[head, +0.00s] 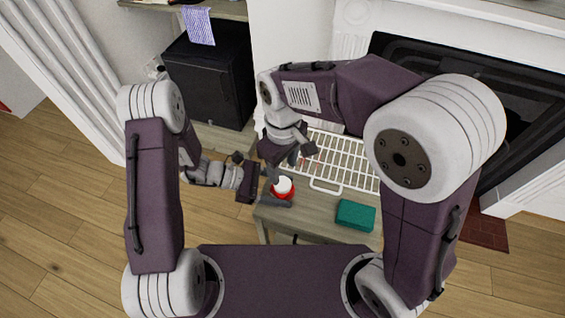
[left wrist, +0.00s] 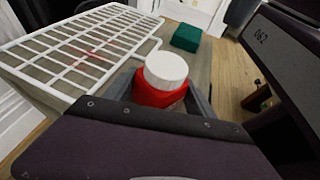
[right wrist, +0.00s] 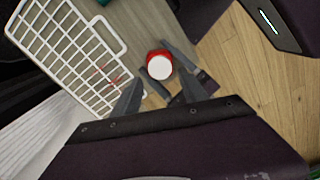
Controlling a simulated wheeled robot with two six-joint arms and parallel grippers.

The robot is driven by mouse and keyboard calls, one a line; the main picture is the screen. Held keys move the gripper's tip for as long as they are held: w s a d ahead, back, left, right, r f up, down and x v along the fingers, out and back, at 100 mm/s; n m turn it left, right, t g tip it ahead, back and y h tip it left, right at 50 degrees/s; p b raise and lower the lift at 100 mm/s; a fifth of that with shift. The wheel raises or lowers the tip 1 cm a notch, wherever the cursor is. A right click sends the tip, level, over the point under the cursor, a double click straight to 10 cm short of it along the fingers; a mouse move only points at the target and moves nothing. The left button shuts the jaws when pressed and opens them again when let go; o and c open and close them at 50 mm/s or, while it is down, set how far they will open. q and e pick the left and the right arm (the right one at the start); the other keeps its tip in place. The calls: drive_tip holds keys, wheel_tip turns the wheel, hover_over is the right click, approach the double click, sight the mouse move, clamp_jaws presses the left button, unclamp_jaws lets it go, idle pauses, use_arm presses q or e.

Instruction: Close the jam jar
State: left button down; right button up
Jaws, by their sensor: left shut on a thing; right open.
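The jam jar is red (head: 288,196) with a white lid (head: 282,184) on top. It stands upright near the front left of the small wooden table. My left gripper (head: 273,189) is shut around the jar's red body (left wrist: 157,97) from the left, with the white lid (left wrist: 166,68) above its fingers. I cannot tell whether the lid is screwed tight. My right gripper (head: 294,157) is open and empty, above and behind the jar. In the right wrist view the white lid (right wrist: 160,68) shows from above, beyond the right fingers, apart from them.
A white wire rack (head: 338,158) lies on the table (head: 313,212) behind the jar. A teal block (head: 355,215) lies at the table's front right. A black box-like appliance (head: 208,78) stands at the back left, and a fireplace is at the right.

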sight(283, 183)
drive_tip(key=shift+w+r, duration=0.15)
drive_tip(key=shift+r, duration=0.2)
drive_tip(key=shift+f, duration=4.05)
clamp_jaws()
